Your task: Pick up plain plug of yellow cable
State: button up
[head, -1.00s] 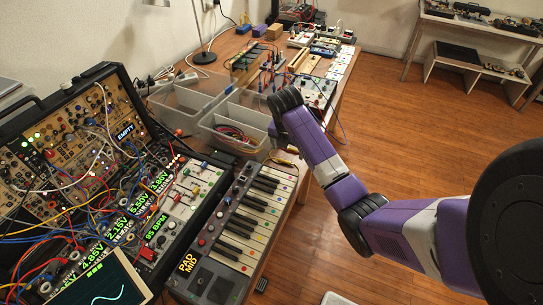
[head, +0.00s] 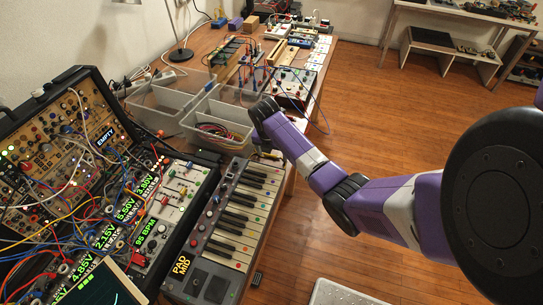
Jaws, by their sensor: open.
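Yellow-orange strands run among the many patch cables on the modular rack (head: 62,140) at the left. I cannot tell which is the task's yellow cable, and no plain plug can be made out. A clear bin (head: 199,121) in the middle holds a loose bundle of coloured cables (head: 217,131). My purple arm reaches in from the right, and its far black joint (head: 266,111) stands just right of this bin.
A keyboard labelled PAD MID (head: 233,226) lies in front of the bins, right of the mixer panel (head: 160,215). A second clear bin (head: 150,97) stands behind left. Small devices (head: 290,85) crowd the back of the table. The wooden floor (head: 400,130) at right is open.

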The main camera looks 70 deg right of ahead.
jog(key=c, duration=1.4)
jog(key=shift+r, duration=0.1)
